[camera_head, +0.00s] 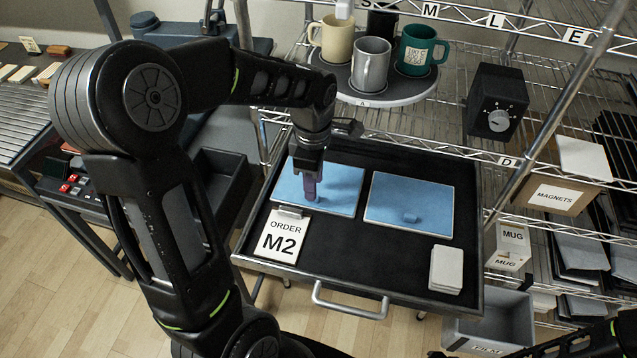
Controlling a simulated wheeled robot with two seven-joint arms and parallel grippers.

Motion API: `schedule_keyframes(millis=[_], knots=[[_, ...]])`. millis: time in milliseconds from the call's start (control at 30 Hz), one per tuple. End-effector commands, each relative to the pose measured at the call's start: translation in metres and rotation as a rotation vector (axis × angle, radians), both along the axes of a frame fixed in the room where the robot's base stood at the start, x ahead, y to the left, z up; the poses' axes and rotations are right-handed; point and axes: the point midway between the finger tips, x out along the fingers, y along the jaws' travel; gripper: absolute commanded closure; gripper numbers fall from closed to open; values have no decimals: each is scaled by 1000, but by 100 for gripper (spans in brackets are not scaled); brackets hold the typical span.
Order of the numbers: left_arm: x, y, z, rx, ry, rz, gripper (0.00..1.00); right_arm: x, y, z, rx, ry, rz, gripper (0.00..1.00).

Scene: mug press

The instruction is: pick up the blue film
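Two light blue sheets lie side by side on the dark pull-out tray (345,243): a left sheet (343,192) and a right sheet (433,203). I cannot tell whether the sheets or this small piece are the film. My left gripper (311,190) points down over the left sheet. A purple part shows at its tip, touching or just above the sheet. I cannot tell whether it is a fingertip or something held. Part of my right arm shows at the bottom right; its gripper is not visible.
An order card (283,235) reading M2 stands at the tray's front left. A white stack (446,270) lies at the front right. A round stand (385,92) above holds a cream mug (333,40), a grey mug (371,64) and a green mug (418,52). A bin labelled FILM (488,347) is below.

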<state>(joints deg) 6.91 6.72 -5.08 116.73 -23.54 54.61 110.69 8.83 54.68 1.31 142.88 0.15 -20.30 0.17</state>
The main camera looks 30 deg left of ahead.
Motion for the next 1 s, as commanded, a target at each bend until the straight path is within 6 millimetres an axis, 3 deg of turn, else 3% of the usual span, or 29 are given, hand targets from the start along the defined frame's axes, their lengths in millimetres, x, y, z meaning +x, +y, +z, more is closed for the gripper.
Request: schedule_keyframes(millis=[133,300,867,1000], knots=[[-2,0,-22,-1,6,0,64,-1,0,7,-2,2,-1,64],[-1,1,-35,0,2,1,64,-1,0,8,-3,3,-1,64],[-1,1,-35,0,1,1,64,-1,0,7,-3,3,-1,64],[-1,1,-35,0,1,1,74,-1,0,7,-3,3,-1,64]])
